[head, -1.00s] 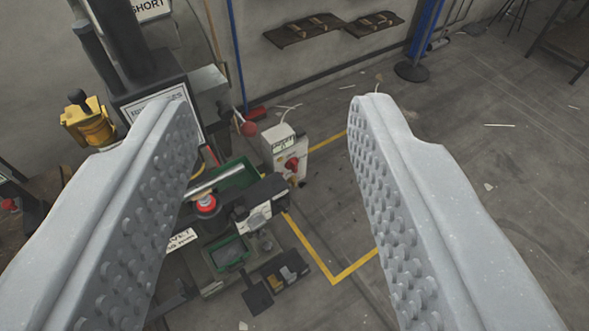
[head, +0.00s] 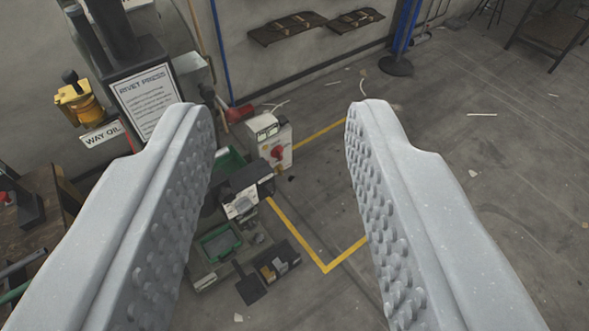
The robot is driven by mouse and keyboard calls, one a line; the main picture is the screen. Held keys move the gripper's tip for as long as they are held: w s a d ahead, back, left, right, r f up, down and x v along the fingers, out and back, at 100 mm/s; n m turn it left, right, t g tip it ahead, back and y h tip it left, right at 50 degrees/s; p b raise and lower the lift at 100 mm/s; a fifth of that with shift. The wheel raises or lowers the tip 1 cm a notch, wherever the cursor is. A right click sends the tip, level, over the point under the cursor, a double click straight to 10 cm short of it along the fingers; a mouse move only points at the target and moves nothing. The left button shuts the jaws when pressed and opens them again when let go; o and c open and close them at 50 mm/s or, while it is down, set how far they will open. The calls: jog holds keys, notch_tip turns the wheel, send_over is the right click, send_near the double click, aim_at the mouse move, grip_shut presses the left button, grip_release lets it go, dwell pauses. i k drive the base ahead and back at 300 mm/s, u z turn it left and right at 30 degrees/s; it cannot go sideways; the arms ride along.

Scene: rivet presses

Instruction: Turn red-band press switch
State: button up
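My gripper (head: 278,112) is open and empty, its two grey studded fingers wide apart in the head view. Between the fingers, farther off, a white switch box (head: 268,137) stands near the wall. It has a red rotary switch (head: 277,153) on its front. The rivet press (head: 145,95), a dark column with a white "RIVET PRESS" sign, is at the left, partly hidden behind the left finger. The press's red band is not visible now; the left finger covers that area. My gripper touches none of these.
Below the switch box are a dark control block (head: 245,190), a green tray (head: 220,243) and a small dark bin (head: 277,264). A yellow floor line (head: 297,236) runs right of them. Dark wall shelves (head: 287,28) hang behind. The floor at right is mostly clear.

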aim_at(277, 152)
jog(key=z, duration=0.45)
jog(key=k, duration=1.1)
jog(key=i, duration=0.7)
jog(key=u, duration=0.55)
jog(key=i, duration=1.45)
jog(key=z, duration=0.7)
